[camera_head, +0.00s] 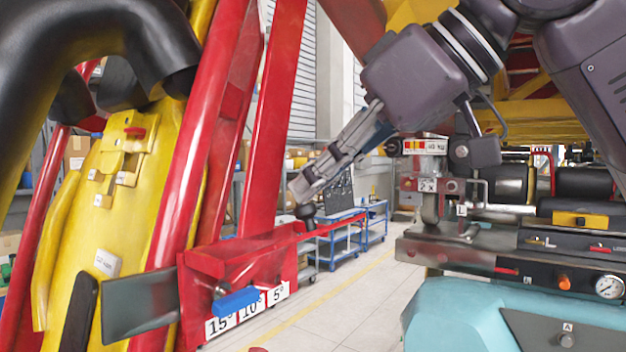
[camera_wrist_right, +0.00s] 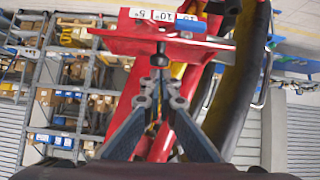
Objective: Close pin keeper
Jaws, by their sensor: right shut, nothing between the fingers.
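A red bracket (camera_head: 215,262) carries angle labels marked 15°, 10° and 5°. A blue handle-like piece (camera_head: 237,301) lies across its front, above the labels. I cannot tell for certain which part is the pin keeper, or whether it is open. A black knob (camera_head: 306,212) stands at the bracket's right end. My right gripper (camera_head: 300,190) is shut and empty just above this knob. In the right wrist view the shut fingertips (camera_wrist_right: 163,88) point at the knob (camera_wrist_right: 160,58), with the blue piece (camera_wrist_right: 190,25) beyond. Contact with the knob is unclear. My left gripper is not in view.
Red frame bars (camera_head: 275,110) and a yellow panel (camera_head: 120,190) with black padded tubes fill the left. A grey equipment deck with a gauge (camera_head: 609,286) and a teal body (camera_head: 480,315) stand at right. Open floor (camera_head: 350,300) lies between, with blue carts (camera_head: 340,240) behind.

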